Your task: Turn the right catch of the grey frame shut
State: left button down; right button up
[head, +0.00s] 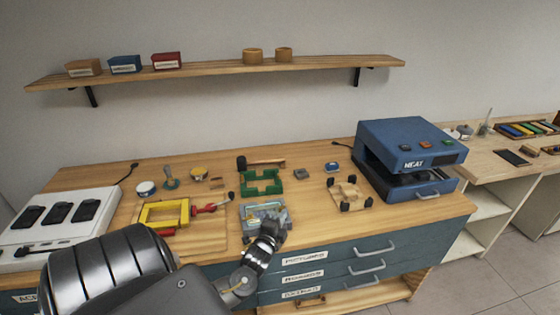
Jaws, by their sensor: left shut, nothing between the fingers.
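The grey frame (252,212) lies near the front edge of the bench, in the middle of the head view. My left gripper (278,222) is over its right front part, with the fingers shut and empty. The gripper and wrist hide part of the frame's right side. The right catch cannot be made out, and I cannot tell whether the fingers touch it. My right gripper is not in view.
A green frame (262,189) lies just behind, and a yellow frame (164,225) to the left beside a red-handled tool (208,208). A wooden piece with black knobs (347,191) and a blue heat press (406,156) stand to the right. Drawers (330,268) are below.

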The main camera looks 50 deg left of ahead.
pick_arm(q)
jog(key=shift+s+d+r+p, duration=0.1)
jog(key=shift+d+r+p, duration=0.2)
jog(key=shift+d, duration=0.2)
jog(key=shift+d+r+p, duration=0.15)
jog(key=shift+d+p, duration=0.1)
jog(key=shift+d, duration=0.2)
jog(key=shift+s+d+f+b, duration=0.35)
jog(key=shift+s+d, duration=0.1)
jog(key=shift+s, duration=0.15)
jog(key=s, duration=0.2)
jog(key=s+b, duration=0.1)
jog(key=s, duration=0.2)
jog(key=s+b, duration=0.1)
jog(key=s, duration=0.1)
jog(key=shift+s+d+r, duration=0.2)
jog(key=shift+s+d, duration=0.05)
jog(key=shift+s, duration=0.15)
jog(key=shift+s+r, duration=0.15)
jog(key=shift+s, duration=0.45)
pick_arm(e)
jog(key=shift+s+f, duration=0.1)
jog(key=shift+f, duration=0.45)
pick_arm(q)
jog(key=shift+d, duration=0.1)
